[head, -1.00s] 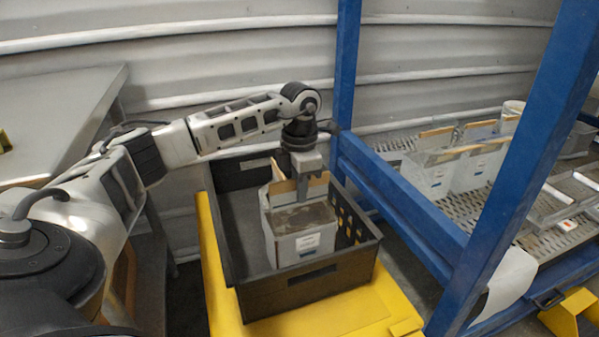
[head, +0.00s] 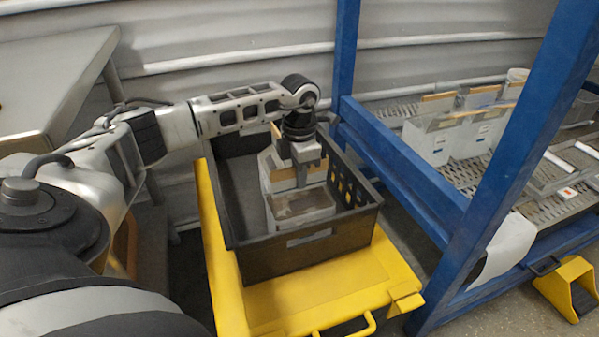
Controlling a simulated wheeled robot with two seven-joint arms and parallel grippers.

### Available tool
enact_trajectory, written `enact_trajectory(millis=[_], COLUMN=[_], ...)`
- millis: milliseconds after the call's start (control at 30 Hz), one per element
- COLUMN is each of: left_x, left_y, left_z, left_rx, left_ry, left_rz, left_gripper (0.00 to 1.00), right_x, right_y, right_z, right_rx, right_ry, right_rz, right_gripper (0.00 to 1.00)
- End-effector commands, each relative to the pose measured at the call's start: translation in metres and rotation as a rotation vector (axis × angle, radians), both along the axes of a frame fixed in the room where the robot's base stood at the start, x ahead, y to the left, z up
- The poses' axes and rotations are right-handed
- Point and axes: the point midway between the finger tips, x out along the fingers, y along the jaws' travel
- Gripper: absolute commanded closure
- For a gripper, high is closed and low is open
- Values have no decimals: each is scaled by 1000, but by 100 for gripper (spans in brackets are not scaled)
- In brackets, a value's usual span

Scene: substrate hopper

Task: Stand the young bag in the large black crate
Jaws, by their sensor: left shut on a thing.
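The young bag (head: 298,222) is a white, open-topped bag with brown substrate inside. It stands about upright inside the large black crate (head: 262,262), towards its right side. The crate's front wall hides the bag's lower part, so I cannot tell whether its base touches the crate floor. My left gripper (head: 302,180) points down at the bag's top and is shut on it; the fingertips are partly hidden against the bag. My right gripper is not in view.
The crate sits on a yellow cart (head: 330,295). A blue rack frame (head: 420,180) stands close on the right, with more white bags (head: 455,135) on its mesh shelf. A grey table (head: 50,85) is at the left. The crate's left part is free.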

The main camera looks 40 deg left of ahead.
Motion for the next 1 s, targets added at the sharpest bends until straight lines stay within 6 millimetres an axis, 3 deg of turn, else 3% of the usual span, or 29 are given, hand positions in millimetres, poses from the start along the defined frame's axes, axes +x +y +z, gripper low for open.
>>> enact_trajectory(millis=[67,100,167,433,567,1000], left_x=[2,0,0,0,0,1], left_y=[0,0,0,0,0,0], left_z=[2,-2,-2,-1,10,98], left_rx=[-2,0,0,0,0,0], left_ry=[-8,0,0,0,-2,-4], left_rz=[1,0,0,0,0,0], left_gripper=[100,81,68,68,68,68], right_x=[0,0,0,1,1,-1], right_y=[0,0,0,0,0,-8], right_z=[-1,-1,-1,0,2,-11], right_rx=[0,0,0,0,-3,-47], right_ry=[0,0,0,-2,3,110], right_rz=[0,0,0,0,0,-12], right_gripper=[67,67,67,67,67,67])
